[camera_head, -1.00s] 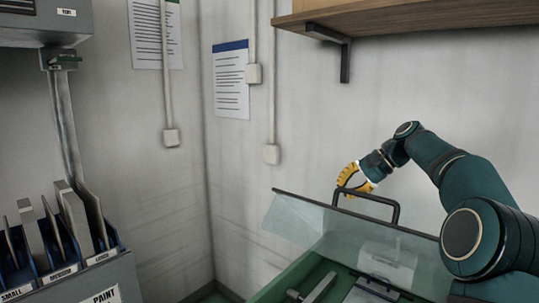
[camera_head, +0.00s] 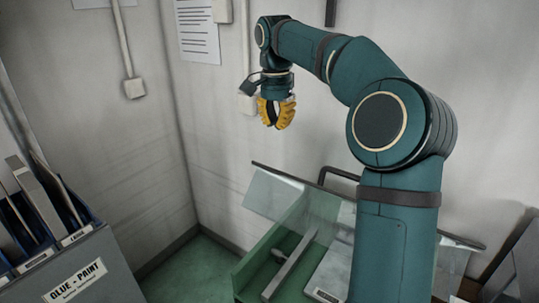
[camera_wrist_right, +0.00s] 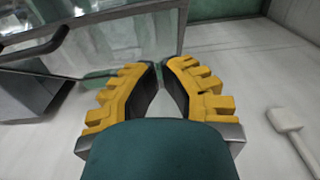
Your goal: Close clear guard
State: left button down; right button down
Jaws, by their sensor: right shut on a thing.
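The clear guard (camera_head: 272,194) stands tilted over the green tray housing (camera_head: 243,272), with a dark bar along its upper edge. Its black handle (camera_head: 338,172) sticks up from that bar, partly hidden behind my right arm. My right gripper (camera_head: 276,127) hangs fingers-down, above and left of the guard, apart from the handle. In the right wrist view its yellow fingers (camera_wrist_right: 164,62) are drawn together at the tips, with no object visible between them. A clear panel with a dark edge, seemingly the guard (camera_wrist_right: 115,35), shows at the upper left there. My left gripper is out of view.
A grey bin unit (camera_head: 80,272) labelled "GLUE - PAINT" with blue dividers stands at the left. Walls with conduits, a switch box (camera_head: 134,88) and a paper notice (camera_head: 198,30) are behind. Green floor (camera_head: 190,265) is free between bins and tray.

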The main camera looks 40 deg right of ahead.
jog(key=f, duration=0.2)
jog(key=a+f, duration=0.1)
jog(key=f, duration=0.2)
jog(key=f+b, duration=0.1)
jog(key=f, duration=0.2)
jog(key=shift+s+a, duration=0.2)
jog(key=shift+a, duration=0.1)
jog(key=shift+a+f, duration=0.35)
